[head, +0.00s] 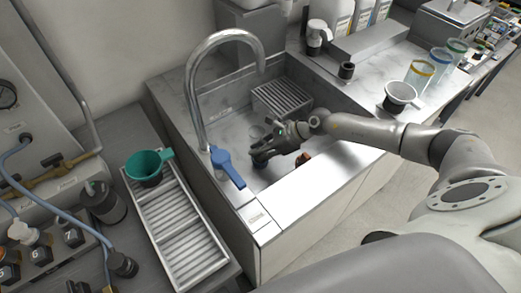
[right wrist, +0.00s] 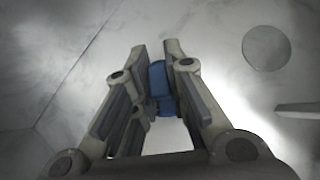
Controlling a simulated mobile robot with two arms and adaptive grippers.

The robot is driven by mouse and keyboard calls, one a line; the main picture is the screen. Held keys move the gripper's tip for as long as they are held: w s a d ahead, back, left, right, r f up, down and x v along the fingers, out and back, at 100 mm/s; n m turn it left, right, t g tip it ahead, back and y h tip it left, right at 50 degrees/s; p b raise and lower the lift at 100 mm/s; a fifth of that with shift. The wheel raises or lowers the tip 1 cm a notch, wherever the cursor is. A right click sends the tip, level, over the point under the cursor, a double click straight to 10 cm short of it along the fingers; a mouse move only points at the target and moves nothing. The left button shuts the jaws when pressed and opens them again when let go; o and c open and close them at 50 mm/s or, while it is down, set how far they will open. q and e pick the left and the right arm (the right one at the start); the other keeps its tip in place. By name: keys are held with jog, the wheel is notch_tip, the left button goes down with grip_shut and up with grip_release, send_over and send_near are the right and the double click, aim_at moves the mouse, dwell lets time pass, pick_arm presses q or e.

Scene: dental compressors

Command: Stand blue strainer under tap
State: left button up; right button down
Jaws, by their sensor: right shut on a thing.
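My right gripper (head: 262,158) is low over the sink, right of the tap's blue lever (head: 227,166) in the head view. In the right wrist view its fingers (right wrist: 158,95) are closed on a small blue piece (right wrist: 157,76). This fits the blue strainer's handle, but I see no bowl, and the rest is hidden. The steel tap (head: 191,95) arches over the sink basin (head: 225,125), its spout end above and behind the gripper. The drain (right wrist: 266,48) shows as a grey disc in the right wrist view. My left gripper is not in view.
A teal strainer (head: 146,163) sits on the ribbed tray (head: 180,225) at left. A white strainer (head: 401,91) stands on the right counter near clear cups (head: 420,72). A ribbed rack (head: 280,97) is at the sink's back. A small red thing (head: 304,159) lies beside my gripper.

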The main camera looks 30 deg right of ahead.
jog(key=c, duration=1.9)
grip_release()
jog(key=shift+f, duration=0.15)
jog(key=o, duration=0.4)
jog(key=shift+o, duration=0.2)
jog(key=shift+r, duration=0.35)
jog(key=b+v, duration=0.1)
jog(key=v, duration=1.1)
jog(key=shift+f, duration=0.1)
